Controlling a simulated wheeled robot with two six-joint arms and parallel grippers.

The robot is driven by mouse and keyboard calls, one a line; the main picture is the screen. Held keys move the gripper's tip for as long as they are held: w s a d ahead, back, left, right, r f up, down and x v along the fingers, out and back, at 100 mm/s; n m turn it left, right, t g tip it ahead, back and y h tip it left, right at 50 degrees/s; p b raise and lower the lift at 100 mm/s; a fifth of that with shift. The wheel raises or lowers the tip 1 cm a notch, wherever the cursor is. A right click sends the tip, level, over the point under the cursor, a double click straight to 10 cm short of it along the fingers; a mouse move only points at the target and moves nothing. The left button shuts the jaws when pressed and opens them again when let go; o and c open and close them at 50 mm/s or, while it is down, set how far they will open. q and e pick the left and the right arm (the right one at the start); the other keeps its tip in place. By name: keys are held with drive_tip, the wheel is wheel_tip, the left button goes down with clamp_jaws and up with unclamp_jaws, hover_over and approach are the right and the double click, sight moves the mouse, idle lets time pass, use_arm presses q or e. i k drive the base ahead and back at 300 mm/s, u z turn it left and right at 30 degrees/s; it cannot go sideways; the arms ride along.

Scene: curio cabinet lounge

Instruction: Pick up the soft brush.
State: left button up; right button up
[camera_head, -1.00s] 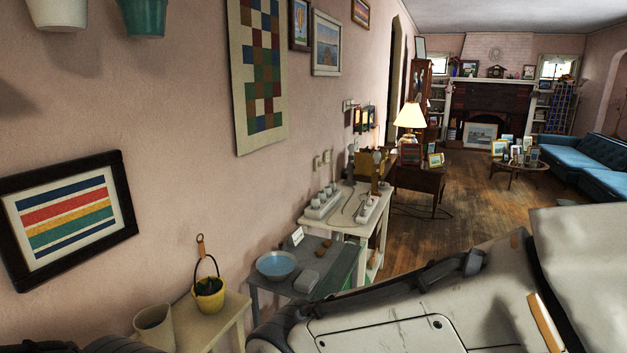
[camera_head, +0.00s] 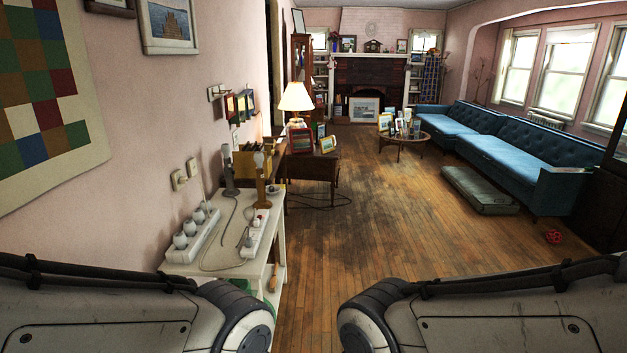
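I cannot make out a soft brush in the head view. Parts of both my arms fill the lower left and lower right corners, but neither gripper shows. A white side table (camera_head: 242,268) stands against the left wall, with a white power strip (camera_head: 193,235), a second strip (camera_head: 257,232) and cords on top. A small wooden-handled item (camera_head: 272,277) shows at the table's lower part; I cannot tell what it is.
Open wooden floor (camera_head: 400,225) runs ahead to the fireplace (camera_head: 371,85). A blue sofa (camera_head: 510,160) and a green floor cushion (camera_head: 480,190) are on the right. A desk with a lit lamp (camera_head: 295,100) stands left, and a round table (camera_head: 403,138) with frames is farther back.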

sight(268, 139)
drive_tip(key=z, duration=0.4)
drive_tip(key=i, duration=1.9)
drive_tip(key=z, duration=0.35)
drive_tip(key=i, duration=3.95)
drive_tip(key=u, duration=0.9)
drive_tip(key=i, duration=1.1)
drive_tip(key=u, duration=1.9)
drive_tip(key=i, duration=1.1)
drive_tip(key=u, duration=0.65)
